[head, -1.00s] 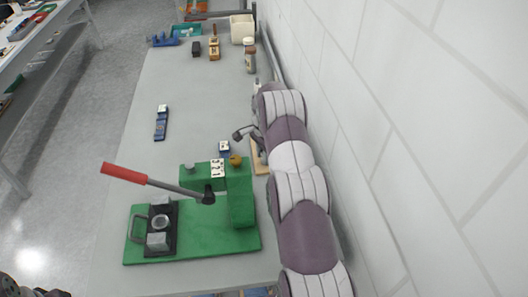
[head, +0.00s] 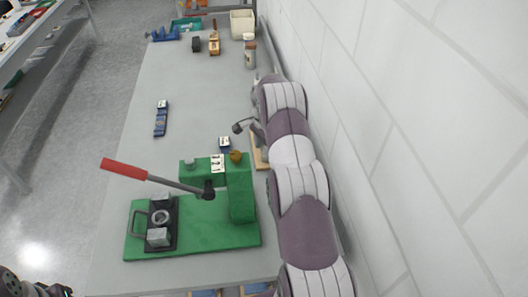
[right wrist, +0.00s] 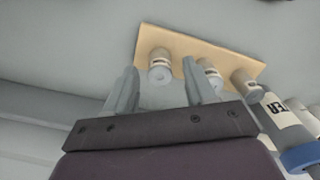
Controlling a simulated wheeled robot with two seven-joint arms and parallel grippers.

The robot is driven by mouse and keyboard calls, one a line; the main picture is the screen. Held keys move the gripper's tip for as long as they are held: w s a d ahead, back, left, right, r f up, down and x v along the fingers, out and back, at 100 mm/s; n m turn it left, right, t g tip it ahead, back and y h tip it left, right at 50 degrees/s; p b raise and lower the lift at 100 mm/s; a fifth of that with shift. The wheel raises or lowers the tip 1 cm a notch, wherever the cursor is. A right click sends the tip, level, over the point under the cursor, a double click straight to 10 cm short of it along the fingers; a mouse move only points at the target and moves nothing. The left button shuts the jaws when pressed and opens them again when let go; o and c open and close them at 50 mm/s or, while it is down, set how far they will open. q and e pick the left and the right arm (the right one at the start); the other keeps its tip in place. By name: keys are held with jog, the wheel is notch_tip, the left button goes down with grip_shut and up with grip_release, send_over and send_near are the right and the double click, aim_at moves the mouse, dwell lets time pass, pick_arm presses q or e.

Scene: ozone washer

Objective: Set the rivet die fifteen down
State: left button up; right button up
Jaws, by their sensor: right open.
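In the right wrist view a tan wooden board (right wrist: 175,38) carries grey cylindrical dies with pale label bands. One die (right wrist: 160,67) appears between the fingertips of my right gripper (right wrist: 160,74), a second die (right wrist: 210,76) is by the right finger, and a third (right wrist: 246,84) is at the board's right end. The fingers are open; I cannot tell whether they touch any die. The labels are unreadable, so I cannot tell which die is fifteen. In the head view my right arm hides much of the tan board (head: 260,157). A dark part of my left arm shows at the bottom-left corner.
A green press (head: 240,190) with a red-handled lever (head: 123,168) stands at the near end of the grey table (head: 190,95). A blue block (head: 161,118) lies left of centre. Bottles (head: 250,54) and a cream bin (head: 242,22) stand further back. A white wall borders the right.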

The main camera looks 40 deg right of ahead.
aim_at(264, 150)
notch_tip(264, 150, up, 5)
jog(key=shift+r+p, duration=0.2)
jog(key=shift+p, duration=0.45)
jog(key=shift+r+p, duration=2.25)
jog(key=shift+p, duration=0.15)
